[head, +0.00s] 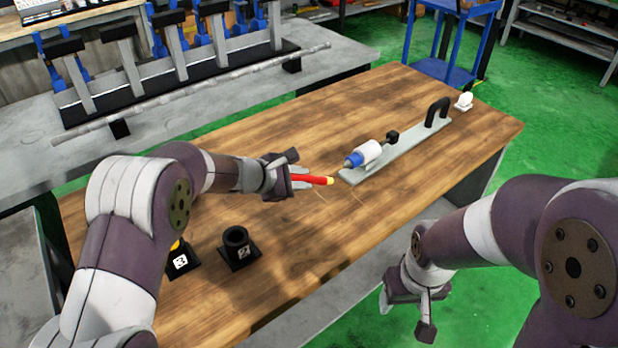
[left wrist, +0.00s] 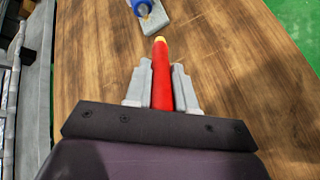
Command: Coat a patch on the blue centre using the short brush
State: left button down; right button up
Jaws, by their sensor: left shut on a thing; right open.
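My left gripper (head: 290,178) is shut on a red brush (head: 312,180) with a yellowish tip, held above the wooden table. In the left wrist view the brush (left wrist: 161,80) points away from the gripper (left wrist: 161,88) toward the fixture. The blue centre (head: 354,159) sits at the near end of a white cylinder on a grey base plate; it also shows at the top of the left wrist view (left wrist: 141,7). My right gripper (head: 408,308) is open and empty, off the table's front edge.
A grey base plate (head: 412,146) carries the white cylinder (head: 368,150) and a black arch (head: 437,112). An empty black holder (head: 238,250) and another with a yellow item (head: 180,262) stand at the near left. The wooden table (head: 330,240) is otherwise mostly clear.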

pick_arm(q)
jog(key=shift+s+a+b, duration=0.3)
jog(key=shift+s+a, duration=0.45)
jog(key=shift+a, duration=0.2)
jog(key=shift+s+a, duration=0.25)
jog(key=shift+a, duration=0.15)
jog(key=shift+s+a+b, duration=0.5)
jog(key=shift+s+a, duration=0.2)
jog(key=shift+a, duration=0.1)
